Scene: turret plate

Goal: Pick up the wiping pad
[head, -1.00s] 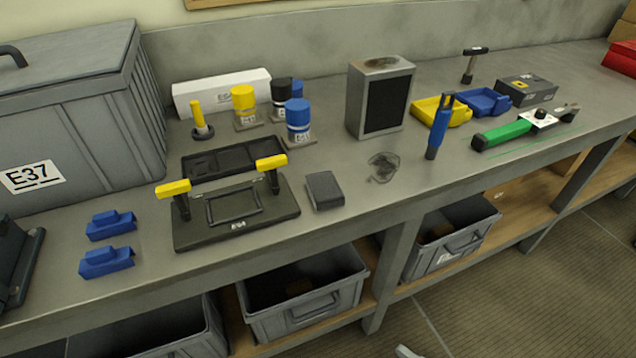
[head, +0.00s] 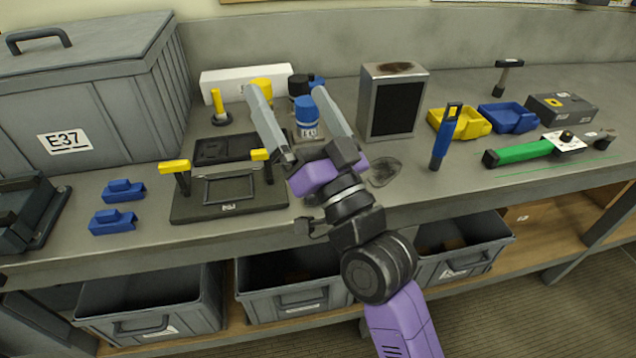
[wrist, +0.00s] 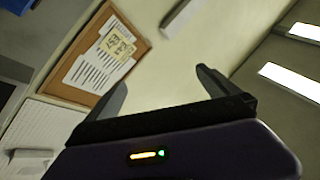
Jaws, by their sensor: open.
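My gripper (head: 285,91) is open and empty, with its two long grey fingers raised over the bench and pointing towards the back wall. The wiping pad, a dark grey block that lay right of the black plate fixture (head: 190,208) a second ago, is now hidden behind my gripper and wrist in the head view. In the wrist view, my gripper (wrist: 160,78) has nothing between its fingers and faces the wall and ceiling lights; the pad is not in that view.
A dark smudge (head: 385,172) marks the bench right of my wrist. A grey box with a black front (head: 393,105) stands behind it. A blue upright tool (head: 441,150) and yellow tray (head: 462,122) lie further right. A large grey bin (head: 90,100) fills the left.

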